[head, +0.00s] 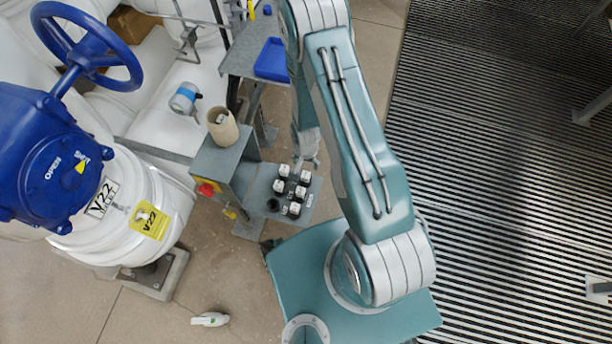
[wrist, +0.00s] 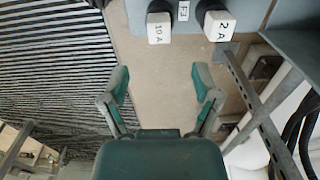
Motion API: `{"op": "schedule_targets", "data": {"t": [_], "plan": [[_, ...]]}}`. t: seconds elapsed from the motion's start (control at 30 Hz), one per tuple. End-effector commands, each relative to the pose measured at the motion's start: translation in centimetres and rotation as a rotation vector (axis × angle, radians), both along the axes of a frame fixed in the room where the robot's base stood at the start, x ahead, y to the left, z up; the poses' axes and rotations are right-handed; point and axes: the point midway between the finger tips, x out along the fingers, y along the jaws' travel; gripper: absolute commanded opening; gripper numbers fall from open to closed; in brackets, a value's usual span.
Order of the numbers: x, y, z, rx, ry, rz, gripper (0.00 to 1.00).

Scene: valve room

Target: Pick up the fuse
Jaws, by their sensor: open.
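Several fuses with white square caps stand in black sockets on a grey panel (head: 262,185) in the head view; one of them is the top right fuse (head: 305,177). One socket at the lower left (head: 273,204) looks dark, without a white cap. The wrist view shows a fuse marked 10 A (wrist: 159,28) and a fuse marked 2 A (wrist: 218,25) at its top edge, with a small white label between them. My gripper (head: 308,163) is open and empty, by the panel's far edge. In the wrist view its fingers (wrist: 162,84) are spread, apart from both fuses.
A grey box (head: 215,165) with a red switch and a beige cylinder (head: 222,126) stands left of the panel. A blue tray (head: 272,60) sits on a shelf behind. A large blue valve wheel (head: 87,42) is at left. Metal grating (head: 490,180) covers the floor at right.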

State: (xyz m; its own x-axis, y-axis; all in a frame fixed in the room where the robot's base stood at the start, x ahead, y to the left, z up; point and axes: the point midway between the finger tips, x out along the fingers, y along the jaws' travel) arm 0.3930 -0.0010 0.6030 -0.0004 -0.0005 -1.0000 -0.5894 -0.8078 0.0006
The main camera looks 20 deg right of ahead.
Motion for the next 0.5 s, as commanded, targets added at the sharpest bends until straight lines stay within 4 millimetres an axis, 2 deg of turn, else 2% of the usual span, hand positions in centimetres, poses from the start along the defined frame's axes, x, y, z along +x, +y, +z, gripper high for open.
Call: {"op": "schedule_targets", "data": {"t": [0.13, 0.37, 0.5], "plan": [[-0.1, 0.0, -2.4, 0.000, 0.002, 0.000, 0.80], [-0.1, 0.0, -4.0, 0.000, 0.000, 0.001, 0.80], [-0.3, 0.1, -5.6, 0.000, 0.004, 0.002, 0.80]]}}
